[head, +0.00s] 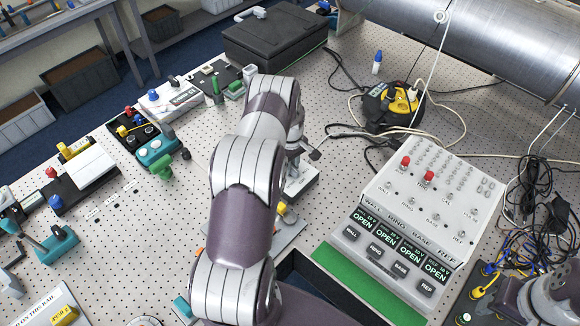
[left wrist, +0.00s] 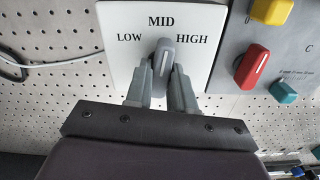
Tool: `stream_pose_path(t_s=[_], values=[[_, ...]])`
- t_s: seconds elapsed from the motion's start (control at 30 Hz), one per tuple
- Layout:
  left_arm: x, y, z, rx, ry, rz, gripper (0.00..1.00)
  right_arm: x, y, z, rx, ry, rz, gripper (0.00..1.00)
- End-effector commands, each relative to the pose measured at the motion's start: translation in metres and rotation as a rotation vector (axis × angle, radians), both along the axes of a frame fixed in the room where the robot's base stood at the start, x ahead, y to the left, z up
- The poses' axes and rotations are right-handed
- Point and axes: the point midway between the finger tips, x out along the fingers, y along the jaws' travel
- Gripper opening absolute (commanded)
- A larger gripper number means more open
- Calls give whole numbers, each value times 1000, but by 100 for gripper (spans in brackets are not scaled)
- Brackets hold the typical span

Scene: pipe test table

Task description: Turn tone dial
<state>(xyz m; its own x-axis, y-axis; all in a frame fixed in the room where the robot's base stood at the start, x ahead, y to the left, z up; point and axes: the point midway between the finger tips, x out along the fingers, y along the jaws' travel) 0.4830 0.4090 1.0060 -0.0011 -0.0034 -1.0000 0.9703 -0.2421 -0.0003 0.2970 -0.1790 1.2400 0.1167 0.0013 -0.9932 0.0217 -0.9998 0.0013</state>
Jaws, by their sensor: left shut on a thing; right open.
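The tone dial (left wrist: 164,56) is a grey knob with a pale line, on a white panel (left wrist: 128,72) marked LOW, MID and HIGH. Its line points up towards MID, leaning slightly right. My left gripper (left wrist: 161,88) is shut on the dial, one finger on each side. In the head view my left arm hides the dial and most of the gripper; the white panel (head: 301,183) shows partly beside the arm. A part of my right arm shows at the lower right corner of the head view, but no fingers of that gripper show.
A grey panel with a red knob (left wrist: 252,66), a yellow knob (left wrist: 271,10) and a teal knob (left wrist: 283,92) sits right of the dial. A white test box (head: 408,215) stands to the right. A black case (head: 275,42) and yellow-black device (head: 393,104) are farther back.

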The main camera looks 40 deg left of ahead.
Motion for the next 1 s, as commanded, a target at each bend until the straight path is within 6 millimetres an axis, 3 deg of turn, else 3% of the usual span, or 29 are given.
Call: stream_pose_path(t_s=[0.1, 0.4, 1.0], values=[[1, -1, -4, -1, -2, -95, 0, 0, 0, -18, 0, 0, 0, 49], [0, -1, -3, -2, -2, -367, 0, 0, 0, -45, 0, 0, 0, 49], [-1, 0, 0, -3, -2, -700, 0, 0, 0, -68, 0, 0, 0, 49]])
